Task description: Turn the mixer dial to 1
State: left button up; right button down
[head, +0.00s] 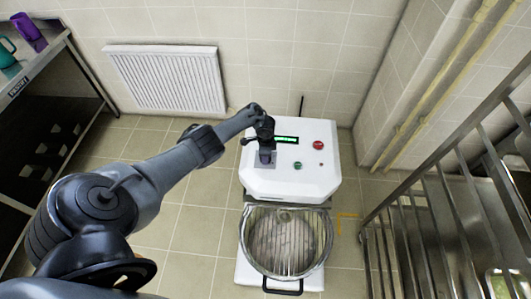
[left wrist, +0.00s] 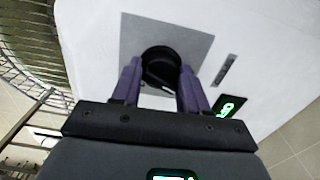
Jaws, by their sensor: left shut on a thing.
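The white mixer (head: 293,182) stands on the tiled floor in the middle of the head view. Its black dial (left wrist: 160,68) sits on a grey square plate in the left wrist view. My left gripper (head: 266,158) reaches down onto the left part of the mixer's top. In the left wrist view its two purple fingers (left wrist: 160,80) are closed on the dial from both sides. The dial's marks cannot be read. In the head view the gripper hides the dial. My right gripper is in neither view.
The mixer top also bears a green display (head: 287,140), a red button (head: 318,145) and a green button (head: 297,165). A wire bowl guard (head: 286,242) is in front. Metal racks (head: 440,215) stand at the right, and a shelf (head: 35,75) with cups at the left.

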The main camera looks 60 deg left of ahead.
pick_arm(q)
jog(key=n+p, duration=0.1)
jog(key=n, duration=0.2)
jog(key=shift+r, duration=0.1)
jog(key=shift+n, duration=0.4)
jog(key=o, duration=1.1)
jog(key=shift+r+p, duration=0.45)
jog(key=shift+p, duration=0.2)
notch_tip(320, 180, up, 9)
jog(key=p, duration=0.5)
jog(key=shift+f, duration=0.2)
jog(key=shift+r+p, duration=0.45)
jog(key=shift+r, duration=0.1)
